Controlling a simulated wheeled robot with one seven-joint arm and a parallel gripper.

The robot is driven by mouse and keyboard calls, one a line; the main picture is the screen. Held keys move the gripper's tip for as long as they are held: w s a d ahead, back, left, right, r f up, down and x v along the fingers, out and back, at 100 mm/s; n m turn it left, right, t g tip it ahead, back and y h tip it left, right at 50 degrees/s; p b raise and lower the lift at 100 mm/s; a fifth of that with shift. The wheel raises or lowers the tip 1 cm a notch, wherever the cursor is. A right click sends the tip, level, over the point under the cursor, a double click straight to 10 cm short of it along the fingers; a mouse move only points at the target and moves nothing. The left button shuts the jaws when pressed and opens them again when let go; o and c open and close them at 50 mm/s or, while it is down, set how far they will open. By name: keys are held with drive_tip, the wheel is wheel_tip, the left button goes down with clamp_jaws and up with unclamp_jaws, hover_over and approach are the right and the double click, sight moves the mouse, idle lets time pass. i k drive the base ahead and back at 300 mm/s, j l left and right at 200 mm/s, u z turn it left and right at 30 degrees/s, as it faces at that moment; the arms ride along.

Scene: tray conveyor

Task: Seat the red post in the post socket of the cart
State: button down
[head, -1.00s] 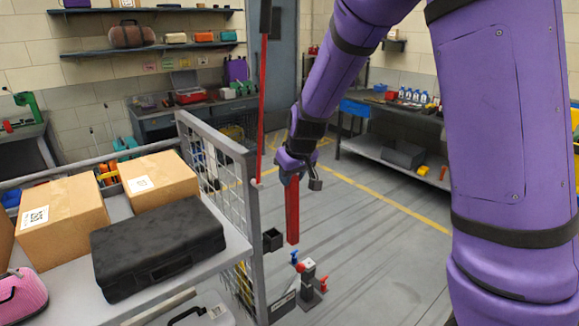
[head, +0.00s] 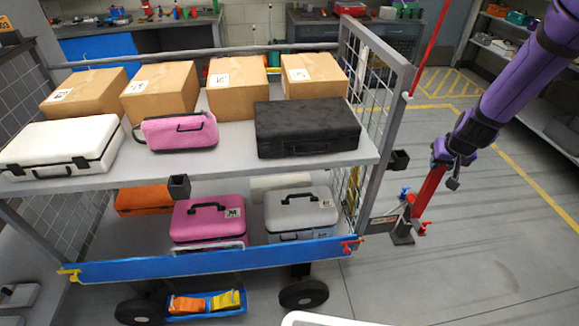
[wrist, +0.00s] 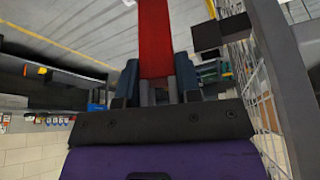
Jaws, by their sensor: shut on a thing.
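My gripper (head: 446,160) is shut on the red post (head: 429,192), which hangs below it in the air to the right of the cart (head: 390,112). The post looks slanted in the head view. In the wrist view the post (wrist: 153,42) runs out from between the two fingers (wrist: 155,85). A dark square socket (head: 399,160) sticks out from the cart's right end, left of the post and apart from it. It looks like the dark block in the wrist view (wrist: 207,36). A similar dark socket (head: 179,187) is on the cart's front. The post's lower end is near a floor fitting.
A grey floor fitting (head: 402,236) with red and blue handles stands by the cart's right end. The cart's mesh end panel (head: 362,95) and a thin red pole (head: 428,50) are left of my arm. Boxes and cases load the shelves. Floor to the right is clear.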

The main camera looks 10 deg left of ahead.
sight(226, 168)
drive_tip(key=k+j, duration=0.1)
drive_tip(key=j, duration=0.3)
drive_tip(key=k+j, duration=0.15)
drive_tip(key=j, duration=0.25)
drive_tip(key=k+j, duration=0.1)
drive_tip(key=j, duration=0.35)
drive_tip(key=k+j, duration=0.1)
drive_tip(key=j, duration=0.3)
